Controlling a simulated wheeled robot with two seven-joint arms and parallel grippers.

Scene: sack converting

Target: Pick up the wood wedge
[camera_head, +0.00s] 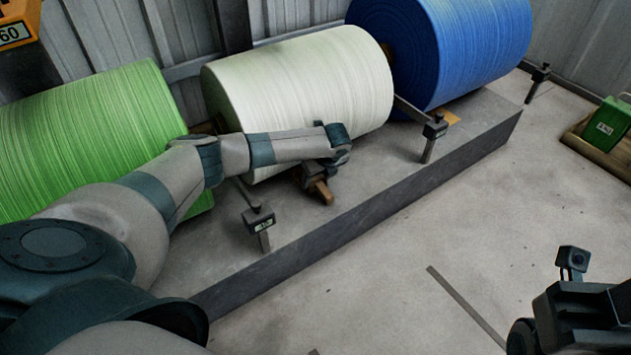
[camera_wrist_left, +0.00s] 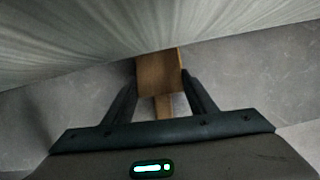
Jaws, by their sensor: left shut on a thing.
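The brown wood wedge (camera_head: 323,192) is at the front foot of the white roll (camera_head: 305,85), on the grey platform. My left gripper (camera_head: 318,178) reaches down over it from the left. In the left wrist view the wedge (camera_wrist_left: 159,75) sits between the two dark fingers of my left gripper (camera_wrist_left: 160,88), which are shut on it. Its far end lies close against the white roll; whether they touch, I cannot tell. My right gripper (camera_head: 560,320) is partly seen at the lower right, and its fingertips do not show clearly.
A green roll (camera_head: 90,140) and a blue roll (camera_head: 450,45) stand on either side. A green box (camera_head: 607,124) is at the right. The floor in front is mostly clear.

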